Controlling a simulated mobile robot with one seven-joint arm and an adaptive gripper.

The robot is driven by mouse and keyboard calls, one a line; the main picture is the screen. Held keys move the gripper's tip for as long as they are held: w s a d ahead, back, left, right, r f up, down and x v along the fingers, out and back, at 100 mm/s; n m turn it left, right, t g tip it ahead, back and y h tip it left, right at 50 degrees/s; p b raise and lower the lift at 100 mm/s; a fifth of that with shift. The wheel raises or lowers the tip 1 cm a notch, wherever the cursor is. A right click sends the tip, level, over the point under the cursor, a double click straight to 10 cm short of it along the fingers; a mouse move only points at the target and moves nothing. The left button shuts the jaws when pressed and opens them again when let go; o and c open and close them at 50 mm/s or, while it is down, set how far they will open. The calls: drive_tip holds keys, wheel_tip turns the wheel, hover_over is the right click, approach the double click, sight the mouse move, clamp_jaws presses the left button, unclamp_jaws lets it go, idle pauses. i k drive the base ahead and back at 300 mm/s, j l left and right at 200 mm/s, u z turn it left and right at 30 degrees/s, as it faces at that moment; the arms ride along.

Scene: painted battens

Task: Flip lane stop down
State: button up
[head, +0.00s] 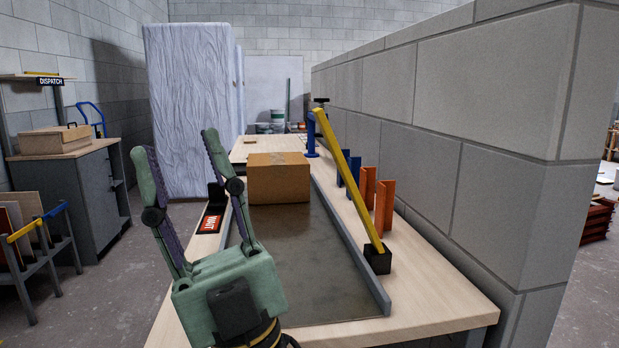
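A long yellow bar (348,180) slopes along the right side of the lane, from high at a blue post (311,138) at the back down to a black block (378,260) near the front. It may be the lane stop, but I cannot tell for certain. A cardboard box (279,180) sits on the grey lane bed (300,258). My green gripper (176,142) is at the left front, fingers pointing up and spread wide, with nothing between them. It is apart from the yellow bar and the box.
A red label (211,224) and a black bracket (216,196) are at the lane's left edge, partly behind my gripper. Orange plates (384,208) and blue plates (349,176) stand right of the yellow bar. A block wall (440,120) closes the right side.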

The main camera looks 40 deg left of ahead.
sight(320, 116)
drive_tip(key=i+l+u, duration=0.15)
drive_tip(key=u, duration=0.25)
drive_tip(key=i+l+u, duration=0.2)
drive_tip(key=u, duration=0.25)
drive_tip(key=i+l+u, duration=0.15)
drive_tip(key=u, duration=0.25)
drive_tip(key=i+l+u, duration=0.1)
drive_tip(key=l+u, duration=0.4)
drive_tip(key=l, duration=0.15)
drive_tip(key=i, duration=0.05)
